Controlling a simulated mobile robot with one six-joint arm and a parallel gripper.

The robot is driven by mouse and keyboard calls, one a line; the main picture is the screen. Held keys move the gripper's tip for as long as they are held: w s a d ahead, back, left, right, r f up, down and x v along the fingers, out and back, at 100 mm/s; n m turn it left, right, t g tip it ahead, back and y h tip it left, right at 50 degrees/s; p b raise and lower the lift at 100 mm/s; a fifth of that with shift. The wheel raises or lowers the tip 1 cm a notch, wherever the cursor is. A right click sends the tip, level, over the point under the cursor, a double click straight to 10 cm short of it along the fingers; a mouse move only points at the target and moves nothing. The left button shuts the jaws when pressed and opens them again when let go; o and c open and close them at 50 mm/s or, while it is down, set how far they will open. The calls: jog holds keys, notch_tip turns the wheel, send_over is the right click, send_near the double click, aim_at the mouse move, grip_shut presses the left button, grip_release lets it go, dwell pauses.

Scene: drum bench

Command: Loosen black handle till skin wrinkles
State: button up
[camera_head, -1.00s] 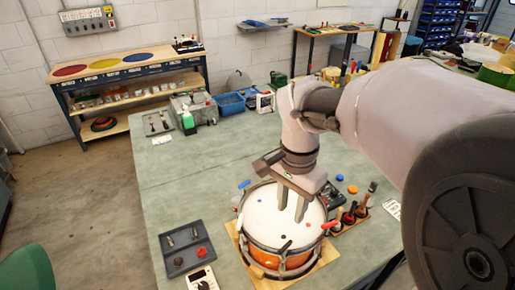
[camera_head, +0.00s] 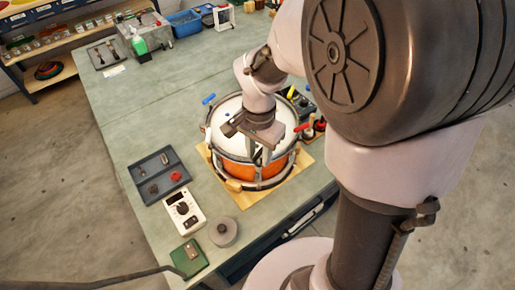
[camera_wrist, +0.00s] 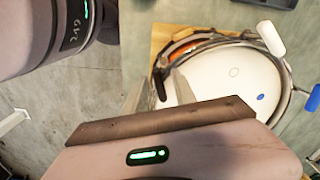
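The drum (camera_head: 236,170) has an orange shell, a metal hoop and a white skin (camera_head: 228,128); the skin also shows in the wrist view (camera_wrist: 236,85). I see no clear wrinkles on it. The black handle (camera_wrist: 160,84) sits on the rim in the wrist view, between my two fingers in the picture. My gripper (camera_head: 259,156) is over the drum's near rim, pointing down. Its fingers (camera_wrist: 160,92) are apart, with no visible contact on the handle. A blue handle (camera_head: 209,99), a red handle (camera_head: 302,127) and a white handle (camera_wrist: 270,38) also stand on the rim.
The drum rests on a wooden board (camera_head: 243,198) on the green bench. A grey tray (camera_head: 160,173), a white meter (camera_head: 184,211), a round grey item (camera_head: 223,231) and a green box (camera_head: 189,258) lie to the left and front. Tools stand right of the drum.

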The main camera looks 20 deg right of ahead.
grip_shut()
jog(key=shift+n, duration=0.3)
jog(key=n+p, duration=0.2)
jog(key=n, duration=0.2)
jog(key=shift+r+n, duration=0.1)
jog(key=shift+n, duration=0.2)
jog(key=shift+n+p, duration=0.7)
jog(key=shift+n, duration=1.5)
grip_release()
